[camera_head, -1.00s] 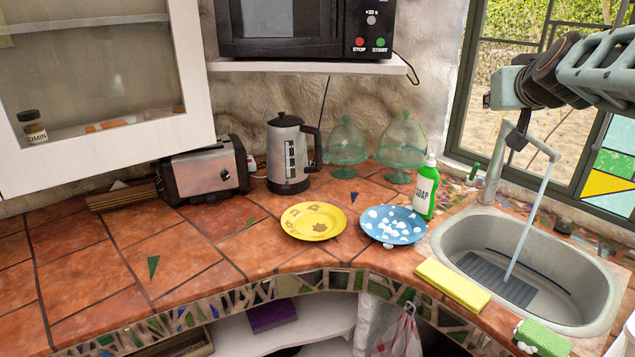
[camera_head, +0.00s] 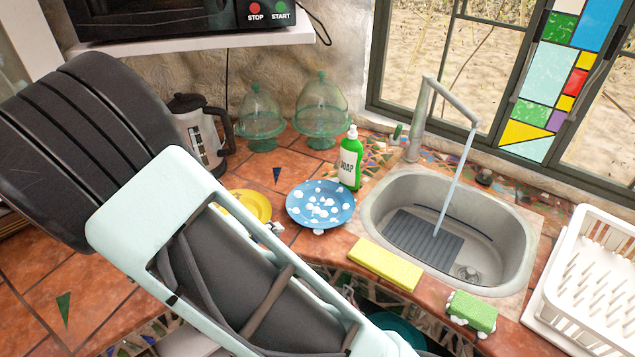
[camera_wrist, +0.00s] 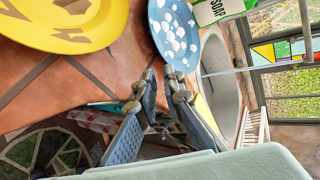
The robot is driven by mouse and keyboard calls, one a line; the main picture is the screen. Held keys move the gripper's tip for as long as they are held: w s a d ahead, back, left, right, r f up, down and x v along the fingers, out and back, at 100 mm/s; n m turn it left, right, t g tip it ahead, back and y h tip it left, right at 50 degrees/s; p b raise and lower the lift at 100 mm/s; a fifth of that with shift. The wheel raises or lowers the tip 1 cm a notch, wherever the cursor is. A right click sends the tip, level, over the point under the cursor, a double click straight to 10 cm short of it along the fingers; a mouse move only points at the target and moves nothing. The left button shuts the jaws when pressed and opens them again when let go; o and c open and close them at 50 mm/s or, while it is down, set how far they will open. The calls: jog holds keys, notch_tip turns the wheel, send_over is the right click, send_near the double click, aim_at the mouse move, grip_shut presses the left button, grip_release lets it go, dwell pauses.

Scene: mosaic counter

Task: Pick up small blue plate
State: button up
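The small blue plate (camera_head: 335,187) lies on the tiled counter, spotted with white foam, left of the sink and in front of the soap bottle. It also shows at the top of the wrist view (camera_wrist: 157,36). My gripper (camera_wrist: 162,76) has its two fingers apart with nothing between them. The fingertips point toward the near edge of the blue plate, without visible contact. In the head view my arm hides most of the gripper.
A yellow plate (camera_head: 256,203) lies left of the blue plate, partly behind my arm. A green soap bottle (camera_head: 350,165) stands behind the blue plate. The sink (camera_head: 374,208) has running water. A yellow sponge (camera_head: 385,265), green sponge (camera_head: 472,311) and white rack (camera_head: 566,290) are near the front right.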

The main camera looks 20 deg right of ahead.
aim_at(294, 219)
jog(key=n, duration=0.2)
jog(key=a+n+t, duration=0.1)
jog(key=shift+w, duration=0.25)
jog(key=shift+w+d+f+n, duration=0.1)
jog(key=shift+w+d+n, duration=0.1)
jog(key=shift+n, duration=0.1)
jog(key=x, duration=1)
jog(key=shift+w+a, duration=0.1)
jog(key=shift+w, duration=0.15)
grip_shut()
jog(key=shift+r, duration=0.2)
